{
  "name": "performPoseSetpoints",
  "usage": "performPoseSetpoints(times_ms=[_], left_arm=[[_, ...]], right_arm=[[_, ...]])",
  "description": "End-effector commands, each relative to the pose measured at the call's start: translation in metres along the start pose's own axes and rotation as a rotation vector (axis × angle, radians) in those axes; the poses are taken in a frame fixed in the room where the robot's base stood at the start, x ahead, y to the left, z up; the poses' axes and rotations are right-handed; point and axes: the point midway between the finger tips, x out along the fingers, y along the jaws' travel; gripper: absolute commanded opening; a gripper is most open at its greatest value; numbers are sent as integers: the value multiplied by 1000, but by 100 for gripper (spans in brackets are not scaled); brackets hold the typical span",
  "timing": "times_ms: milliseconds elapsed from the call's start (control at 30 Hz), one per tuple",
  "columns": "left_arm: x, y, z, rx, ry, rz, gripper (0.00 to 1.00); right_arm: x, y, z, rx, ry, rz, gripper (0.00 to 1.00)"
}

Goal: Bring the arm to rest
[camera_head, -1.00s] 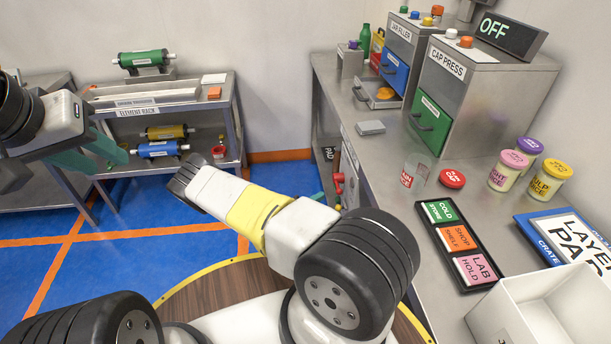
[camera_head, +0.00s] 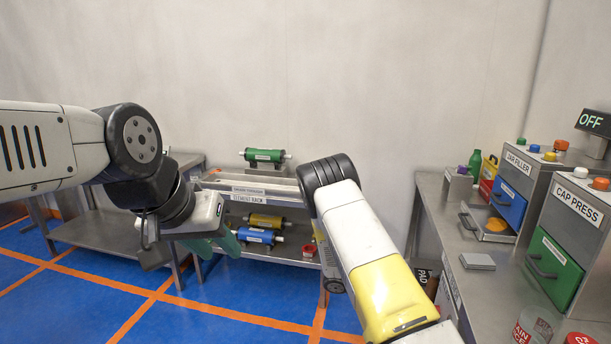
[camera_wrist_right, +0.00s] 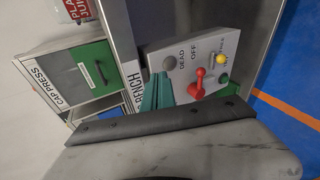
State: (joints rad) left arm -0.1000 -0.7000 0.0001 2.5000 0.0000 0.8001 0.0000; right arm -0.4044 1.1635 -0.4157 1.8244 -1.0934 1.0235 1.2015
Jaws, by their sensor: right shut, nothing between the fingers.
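My left arm comes in from the left in the head view. Its gripper (camera_head: 222,242) has green fingers that hang in front of the element rack; whether they are apart is unclear at this angle. My right arm, white with a yellow band, rises through the middle of the head view and bends at a black joint. Its gripper is not clear there. In the right wrist view, the green fingers of my right gripper (camera_wrist_right: 157,92) are shut with nothing between them. They are in front of a grey control panel (camera_wrist_right: 185,55); whether they touch it cannot be told.
The panel has a red lever (camera_wrist_right: 196,84) and a yellow knob (camera_wrist_right: 221,59). The cap press (camera_head: 575,240) and cap filler (camera_head: 520,190) stand on the right-hand bench. The element rack (camera_head: 270,190) holds green, yellow and blue cylinders. Blue floor (camera_head: 90,310) is open at the left.

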Motion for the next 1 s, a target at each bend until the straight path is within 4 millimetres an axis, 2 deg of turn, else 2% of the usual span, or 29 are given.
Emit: performPoseSetpoints(times_ms=[33, 267, 467, 767, 1000], left_arm=[[0, 0, 0, 0, 0, 0, 36], [0, 0, 0, 0, 0, 0, 36], [0, 0, 0, 0, 0, 0, 36], [0, 0, 0, 0, 0, 0, 36], [0, 0, 0, 0, 0, 0, 36]], right_arm=[[-10, 15, 5, 21, -30, -60, 0], [-58, 63, 35, 65, -118, -343, 0], [-104, 105, 63, 95, -117, -593, 0], [-174, 167, 113, 137, 12, -935, 0], [-224, 212, 162, 175, 209, -1145, 0]])
